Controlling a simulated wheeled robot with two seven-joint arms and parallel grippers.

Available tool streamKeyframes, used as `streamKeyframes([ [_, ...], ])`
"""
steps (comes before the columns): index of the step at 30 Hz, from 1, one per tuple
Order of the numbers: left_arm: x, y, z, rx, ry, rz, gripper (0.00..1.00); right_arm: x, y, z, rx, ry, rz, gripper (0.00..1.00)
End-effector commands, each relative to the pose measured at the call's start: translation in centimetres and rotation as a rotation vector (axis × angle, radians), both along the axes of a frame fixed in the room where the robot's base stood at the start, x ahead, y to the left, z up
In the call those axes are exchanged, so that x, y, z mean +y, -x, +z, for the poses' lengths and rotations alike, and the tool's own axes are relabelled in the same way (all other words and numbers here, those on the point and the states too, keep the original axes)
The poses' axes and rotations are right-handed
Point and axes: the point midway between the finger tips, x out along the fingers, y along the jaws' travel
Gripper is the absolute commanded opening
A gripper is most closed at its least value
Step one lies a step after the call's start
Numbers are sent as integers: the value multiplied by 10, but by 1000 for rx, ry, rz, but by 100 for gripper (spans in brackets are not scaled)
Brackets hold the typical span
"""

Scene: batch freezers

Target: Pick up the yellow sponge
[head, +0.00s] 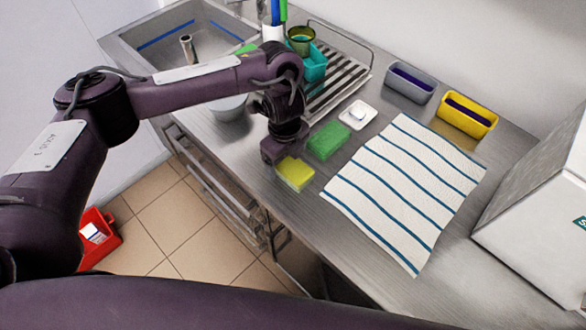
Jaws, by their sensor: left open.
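The yellow sponge (297,175) lies on the steel counter near its front edge. My left gripper (278,153) points down just behind and to the left of the sponge, at its far end. It hides part of that end, and I cannot tell whether it touches the sponge. The left gripper is open, with nothing seen in it. My right gripper is out of view.
A green sponge (328,141) lies just behind the yellow one. A white soap dish (358,115), a striped towel (405,188), a grey bin (410,84) and a yellow bin (467,116) are to the right. A dish rack (345,82) and sink (165,45) are behind.

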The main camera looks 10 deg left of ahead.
Motion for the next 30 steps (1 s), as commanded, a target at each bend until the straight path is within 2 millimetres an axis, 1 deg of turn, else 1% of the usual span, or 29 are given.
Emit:
streamKeyframes([
  [6,0,0,-1,-1,1,-1,82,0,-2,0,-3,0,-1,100],
  [7,0,0,-1,-1,1,-1,79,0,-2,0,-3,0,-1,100],
  [18,0,0,-1,-1,1,-1,31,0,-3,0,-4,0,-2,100],
  [26,0,-1,1,-2,0,-1,30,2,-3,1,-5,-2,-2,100],
  [30,-1,-1,10,-5,1,-3,30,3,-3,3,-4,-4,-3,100],
])
